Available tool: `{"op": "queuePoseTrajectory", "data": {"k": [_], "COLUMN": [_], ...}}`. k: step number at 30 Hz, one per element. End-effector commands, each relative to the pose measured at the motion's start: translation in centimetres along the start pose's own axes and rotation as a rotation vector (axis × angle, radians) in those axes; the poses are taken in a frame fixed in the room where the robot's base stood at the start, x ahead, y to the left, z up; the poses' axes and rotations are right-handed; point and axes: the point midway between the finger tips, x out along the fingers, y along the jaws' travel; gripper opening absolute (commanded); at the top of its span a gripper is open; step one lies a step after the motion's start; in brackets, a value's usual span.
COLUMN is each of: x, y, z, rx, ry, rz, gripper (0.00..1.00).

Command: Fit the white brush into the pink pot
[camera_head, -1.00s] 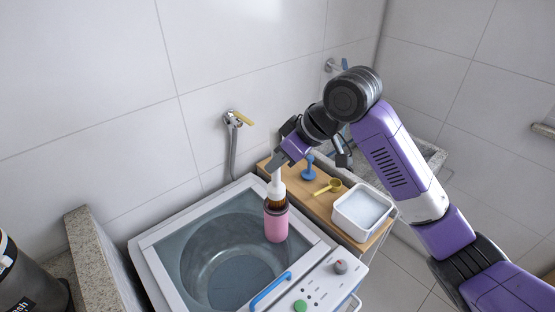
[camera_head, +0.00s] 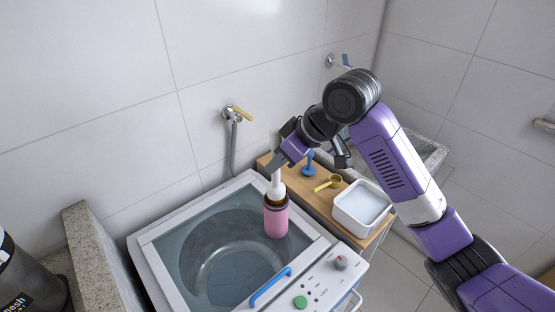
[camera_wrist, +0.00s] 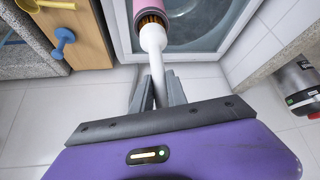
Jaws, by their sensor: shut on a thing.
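The white brush (camera_head: 276,186) is upright, its handle pointing up and its brown bristles down at the mouth of the pink pot. The pink pot (camera_head: 276,222) has a dark rim and stands on the right part of the washer's glass lid. My gripper (camera_head: 276,165) is shut on the top of the handle. In the wrist view my gripper (camera_wrist: 159,92) holds the white brush (camera_wrist: 153,42), and its bristles lie at the opening of the pink pot (camera_wrist: 146,4). The bristles are partly inside the pot; how deep is hidden.
A wooden shelf (camera_head: 318,206) right of the washer (camera_head: 165,232) carries a blue plunger-like item (camera_head: 309,168), a yellow scoop (camera_head: 329,183) and a white tub (camera_head: 362,208). A wall tap (camera_head: 236,114) is behind. A dark bin (camera_head: 25,280) stands at left.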

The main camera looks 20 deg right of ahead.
Motion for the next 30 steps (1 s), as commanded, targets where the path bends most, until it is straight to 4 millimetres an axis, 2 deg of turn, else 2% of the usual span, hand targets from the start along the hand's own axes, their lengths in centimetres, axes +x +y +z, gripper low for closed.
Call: {"op": "queuePoseTrajectory", "data": {"k": [30], "x": [2.0], "y": [0.0], "z": [1.3], "rx": [0.0], "ry": [0.0], "rz": [0.0], "gripper": [0.0]}}
